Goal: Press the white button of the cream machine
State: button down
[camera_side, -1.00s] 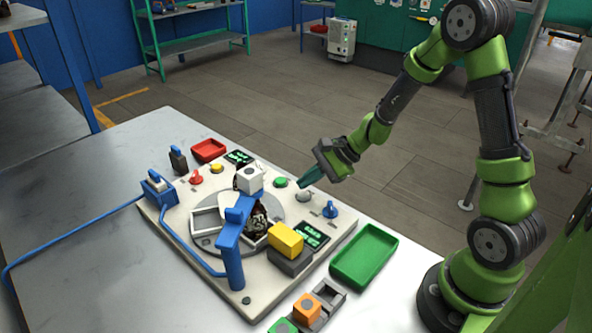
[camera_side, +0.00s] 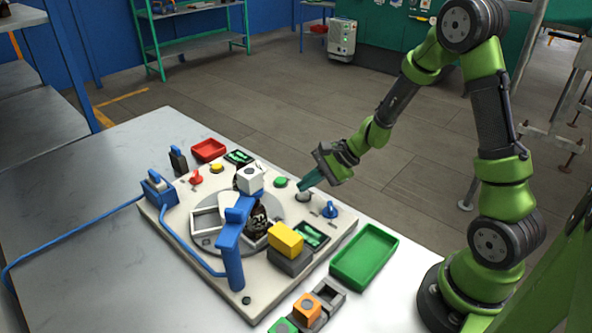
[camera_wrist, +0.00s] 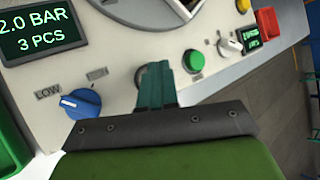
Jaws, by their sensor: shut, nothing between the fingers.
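The cream machine (camera_side: 262,283) is a flat cream panel on the grey table. My gripper (camera_side: 304,187) is shut and empty, tilted down with its teal fingertips at the white button (camera_side: 304,197) on the panel's right side. The tips appear to touch or nearly touch the button, which is mostly hidden behind them. In the wrist view the teal fingers (camera_wrist: 157,84) cover most of the button, and only a round grey rim (camera_wrist: 140,78) shows beside them. I cannot tell how far the button is pressed.
A blue knob (camera_side: 330,209) and a green button (camera_side: 281,183) sit on either side of the fingertips. A blue post with an arm (camera_side: 234,250) stands at the front. A green tray (camera_side: 364,257) lies to the right, and a red tray (camera_side: 208,150) behind.

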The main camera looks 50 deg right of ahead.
aim_at(308, 194)
jog(key=shift+f, duration=0.45)
dwell(0.5)
jog(key=shift+r, duration=0.9)
jog(key=shift+r, duration=2.5)
